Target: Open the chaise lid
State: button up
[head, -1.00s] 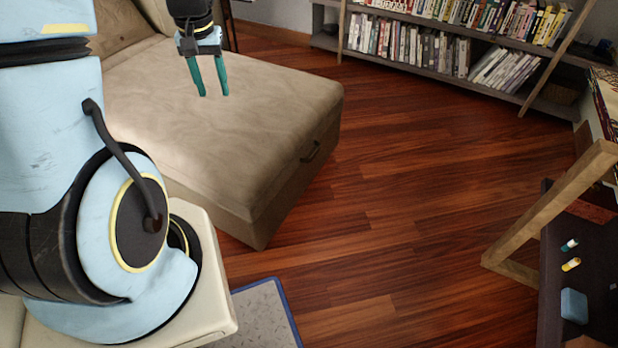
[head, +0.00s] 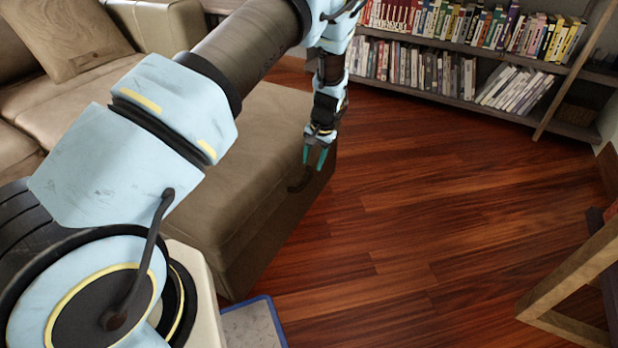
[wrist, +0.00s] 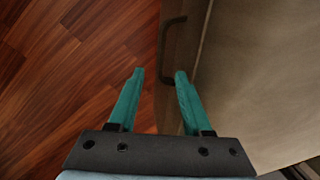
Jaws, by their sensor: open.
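The chaise (head: 245,180) is a beige upholstered block in the middle left of the head view, and its lid (wrist: 260,80) lies flat and closed. A dark handle (wrist: 165,50) is on its front side, just under the lid's edge. My gripper (head: 316,160) hangs at this front edge in the head view, with teal fingers pointing down. In the wrist view my gripper (wrist: 160,74) is open and empty. The handle shows just beyond and between the fingertips there. I cannot tell whether they touch it. In the head view my arm hides part of the lid.
A bookshelf (head: 470,45) with several rows of books stands along the back wall. A sofa (head: 80,75) with a cushion (head: 65,35) is at the left. A wooden frame (head: 575,280) stands at the lower right. The wood floor (head: 430,210) between is clear.

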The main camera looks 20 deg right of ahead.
aim_at(308, 178)
jog(key=f, duration=0.4)
jog(key=w+a+f, duration=0.1)
jog(key=f, duration=0.1)
jog(key=shift+f+b, duration=0.4)
jog(key=shift+c, duration=0.4)
grip_shut()
dwell(0.6)
